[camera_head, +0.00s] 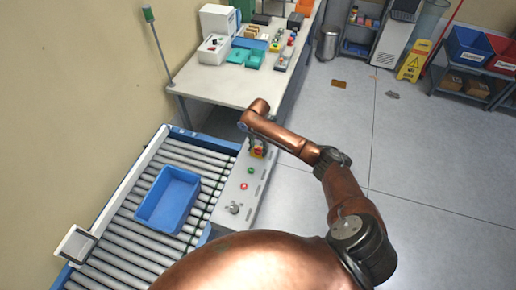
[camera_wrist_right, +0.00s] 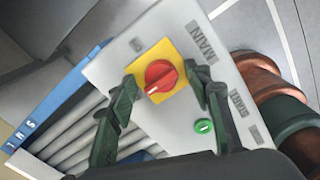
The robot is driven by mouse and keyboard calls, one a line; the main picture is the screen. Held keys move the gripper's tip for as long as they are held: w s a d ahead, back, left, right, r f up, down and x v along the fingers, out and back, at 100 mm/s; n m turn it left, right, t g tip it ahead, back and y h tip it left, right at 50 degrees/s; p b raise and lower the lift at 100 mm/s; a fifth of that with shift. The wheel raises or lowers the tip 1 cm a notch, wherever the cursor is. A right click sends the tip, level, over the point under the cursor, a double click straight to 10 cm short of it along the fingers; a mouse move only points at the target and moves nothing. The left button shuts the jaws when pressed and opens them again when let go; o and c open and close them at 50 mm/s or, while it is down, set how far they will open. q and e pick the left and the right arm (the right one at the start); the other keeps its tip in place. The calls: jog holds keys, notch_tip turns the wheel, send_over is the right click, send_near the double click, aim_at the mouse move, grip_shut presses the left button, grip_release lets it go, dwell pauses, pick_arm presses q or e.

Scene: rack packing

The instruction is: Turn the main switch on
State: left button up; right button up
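The main switch (camera_wrist_right: 161,76) is a red rotary knob on a yellow square plate, beside the printed word MAIN on a light panel. Its white mark points to the lower left in the wrist view. In the head view the switch (camera_head: 258,153) shows small at the far end of the panel strip, partly covered by my gripper. My right gripper (camera_wrist_right: 165,82) is open, its two dark fingers on either side of the knob with visible gaps. In the head view my right gripper (camera_head: 256,141) is right at the switch. My left gripper is not in view.
A green START button (camera_wrist_right: 204,126) sits near the right finger. The panel also carries a red button (camera_head: 244,186). A roller conveyor (camera_head: 128,238) with a blue bin (camera_head: 148,215) lies left of the panel. A workbench (camera_head: 205,90) stands behind. Floor to the right is open.

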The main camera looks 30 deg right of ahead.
jog(key=c, duration=0.5)
jog(key=shift+c, duration=2.2)
jog(key=shift+s, duration=0.1)
jog(key=shift+c, duration=0.2)
jog(key=shift+r+p, duration=0.1)
jog(key=shift+p, duration=0.3)
jog(key=m+p, duration=0.4)
jog(key=shift+r, duration=0.15)
jog(key=m+p, duration=0.2)
jog(key=shift+a+m, duration=0.1)
jog(key=shift+m, duration=0.3)
jog(key=m+p, duration=0.4)
jog(key=m, duration=0.1)
jog(key=m+p, duration=0.1)
jog(key=m, duration=0.2)
jog(key=shift+m, duration=0.3)
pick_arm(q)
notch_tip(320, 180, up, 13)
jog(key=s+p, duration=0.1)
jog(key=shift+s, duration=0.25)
pick_arm(e)
jog(key=shift+f+m, duration=0.2)
jog(key=shift+m, duration=1)
pick_arm(q)
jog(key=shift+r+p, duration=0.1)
jog(key=shift+p, duration=0.2)
